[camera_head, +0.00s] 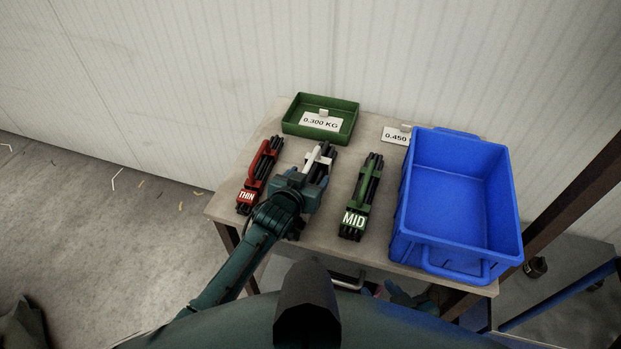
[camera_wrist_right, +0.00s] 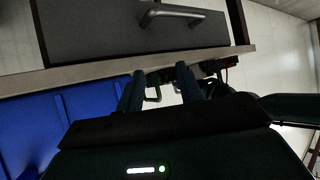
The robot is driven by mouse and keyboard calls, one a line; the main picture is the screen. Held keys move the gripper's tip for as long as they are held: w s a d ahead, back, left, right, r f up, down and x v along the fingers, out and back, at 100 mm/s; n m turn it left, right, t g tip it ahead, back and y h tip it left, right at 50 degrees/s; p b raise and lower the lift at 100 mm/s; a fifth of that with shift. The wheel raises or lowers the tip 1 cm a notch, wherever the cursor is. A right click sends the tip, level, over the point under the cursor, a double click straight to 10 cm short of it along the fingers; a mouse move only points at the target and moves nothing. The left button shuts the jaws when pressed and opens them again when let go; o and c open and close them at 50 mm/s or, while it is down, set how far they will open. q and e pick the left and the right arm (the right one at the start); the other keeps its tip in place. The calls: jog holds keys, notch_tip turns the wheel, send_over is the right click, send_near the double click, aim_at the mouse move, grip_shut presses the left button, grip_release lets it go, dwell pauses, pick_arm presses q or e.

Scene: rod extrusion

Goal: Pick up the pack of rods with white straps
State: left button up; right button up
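The pack of dark rods with white straps (camera_head: 319,156) lies on the table between the red and green packs. My left gripper (camera_head: 318,178) is over its near part and hides that end. Whether its fingers touch or enclose the pack is hidden, and I cannot tell if they are open or shut. My right gripper (camera_wrist_right: 160,82) has its two fingers apart with nothing between them. It is low in front of the table, by the table's front edge.
A red-strapped THIN pack (camera_head: 258,177) lies to the left, a green-strapped MID pack (camera_head: 361,198) to the right. A green tray (camera_head: 290,126) marked 0.300 KG stands behind. A large blue bin (camera_head: 402,240) fills the table's right side. A drawer handle (camera_wrist_right: 172,15) is near my right gripper.

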pick_arm(q)
jog(key=c, duration=1)
jog(key=shift+w+r, duration=0.1)
jog(key=shift+r, duration=0.1)
jog(key=shift+c, duration=0.3)
